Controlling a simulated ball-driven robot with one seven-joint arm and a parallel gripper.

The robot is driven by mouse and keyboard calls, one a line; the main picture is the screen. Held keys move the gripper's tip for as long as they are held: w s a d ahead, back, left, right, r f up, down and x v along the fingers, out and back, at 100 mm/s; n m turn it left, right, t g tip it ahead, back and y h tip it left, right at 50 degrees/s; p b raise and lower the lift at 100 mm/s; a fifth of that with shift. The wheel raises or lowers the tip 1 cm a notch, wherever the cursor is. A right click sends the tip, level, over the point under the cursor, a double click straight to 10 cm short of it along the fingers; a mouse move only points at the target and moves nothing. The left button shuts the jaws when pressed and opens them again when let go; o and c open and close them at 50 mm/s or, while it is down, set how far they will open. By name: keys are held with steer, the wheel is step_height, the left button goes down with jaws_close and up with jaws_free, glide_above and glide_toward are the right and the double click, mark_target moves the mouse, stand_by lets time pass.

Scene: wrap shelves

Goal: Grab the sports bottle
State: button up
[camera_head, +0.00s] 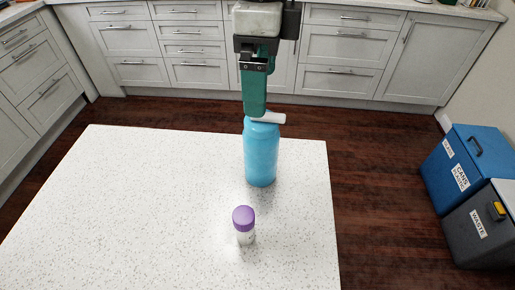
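The sports bottle (261,155) is light blue and stands upright near the right edge of the speckled white table (150,200). A pale grey piece, perhaps part of its cap, sticks out to the right at its top. My gripper (255,112) points down at the top of the bottle, with its green finger part overlapping the bottle's upper end in this view. The fingers show edge-on, so the gap between them is hidden. I cannot tell whether they touch the bottle.
A small white container with a purple lid (244,218) stands on the table in front of the bottle. The table's left part is clear. Blue (468,165) and dark grey (482,230) bins stand on the wooden floor at the right. Grey cabinets (190,45) line the back.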

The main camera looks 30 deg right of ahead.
mark_target(262, 126)
step_height(262, 126, down, 10)
steer(key=shift+w+d+f+p, duration=0.1)
steer(key=shift+f+p, duration=0.05)
steer(key=shift+p, duration=0.4)
steer(key=c, duration=1.7)
steer(key=shift+c, duration=0.2)
